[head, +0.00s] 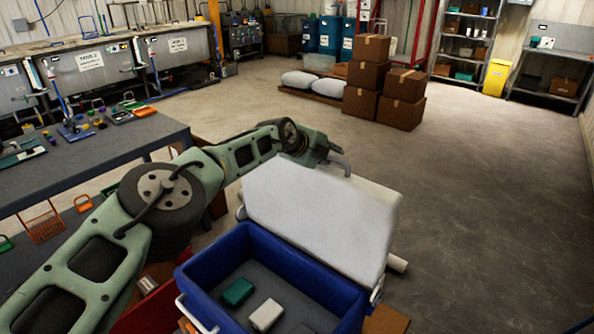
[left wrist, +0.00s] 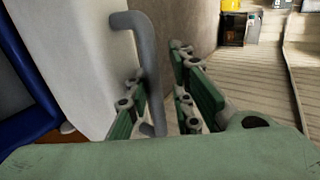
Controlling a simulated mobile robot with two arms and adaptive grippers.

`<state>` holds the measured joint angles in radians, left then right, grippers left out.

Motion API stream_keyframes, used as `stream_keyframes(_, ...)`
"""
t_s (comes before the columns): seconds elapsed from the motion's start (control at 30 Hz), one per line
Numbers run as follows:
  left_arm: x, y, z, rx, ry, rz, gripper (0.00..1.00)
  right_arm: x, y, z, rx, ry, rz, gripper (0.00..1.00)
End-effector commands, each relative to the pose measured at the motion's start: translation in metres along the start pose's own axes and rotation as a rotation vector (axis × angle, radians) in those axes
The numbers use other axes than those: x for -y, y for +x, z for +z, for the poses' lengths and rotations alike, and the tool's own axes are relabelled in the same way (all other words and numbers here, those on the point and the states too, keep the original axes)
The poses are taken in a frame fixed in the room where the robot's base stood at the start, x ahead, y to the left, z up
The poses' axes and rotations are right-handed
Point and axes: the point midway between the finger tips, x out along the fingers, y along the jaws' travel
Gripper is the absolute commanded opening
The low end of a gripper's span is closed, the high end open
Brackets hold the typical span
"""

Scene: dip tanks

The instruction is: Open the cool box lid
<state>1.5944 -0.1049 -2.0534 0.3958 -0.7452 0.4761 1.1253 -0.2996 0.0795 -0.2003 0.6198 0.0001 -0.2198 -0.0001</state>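The cool box is a blue tub (head: 225,262) with a white lid (head: 325,215), low in the head view. The lid stands raised and tilted back, and the tub's inside shows, with a green block (head: 237,291) and a white block (head: 266,314) in it. A grey bar handle (head: 341,162) is at the lid's far upper edge. My left gripper (head: 328,147) is beside this handle. In the left wrist view, the fingers (left wrist: 165,95) are apart, with the handle (left wrist: 148,65) partly in the gap and close to the left finger. My right gripper is not in view.
A dark workbench (head: 90,160) with tools stands at the left. Cardboard boxes (head: 400,98) and white sacks (head: 300,79) are behind the cool box. Dip tanks (head: 90,72) line the back left wall. The concrete floor (head: 480,190) at the right is clear.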

Motion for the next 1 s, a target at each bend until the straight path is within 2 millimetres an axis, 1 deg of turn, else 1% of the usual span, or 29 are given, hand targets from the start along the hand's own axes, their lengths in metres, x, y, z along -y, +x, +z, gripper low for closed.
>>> stream_keyframes(0.3,0.004,-0.021,0.0,-0.002,0.002,-0.01,0.2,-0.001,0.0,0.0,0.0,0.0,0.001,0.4)
stream_keyframes(0.47,0.0,-0.033,0.0,0.0,0.005,-0.014,0.2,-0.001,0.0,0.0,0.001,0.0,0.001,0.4)
stream_keyframes(0.77,-0.018,-0.057,-0.001,-0.002,0.005,-0.012,0.2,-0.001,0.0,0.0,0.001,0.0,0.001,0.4)
stream_keyframes(1.0,-0.038,-0.082,-0.001,-0.004,0.003,-0.008,0.2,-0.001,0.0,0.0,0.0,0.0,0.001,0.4)
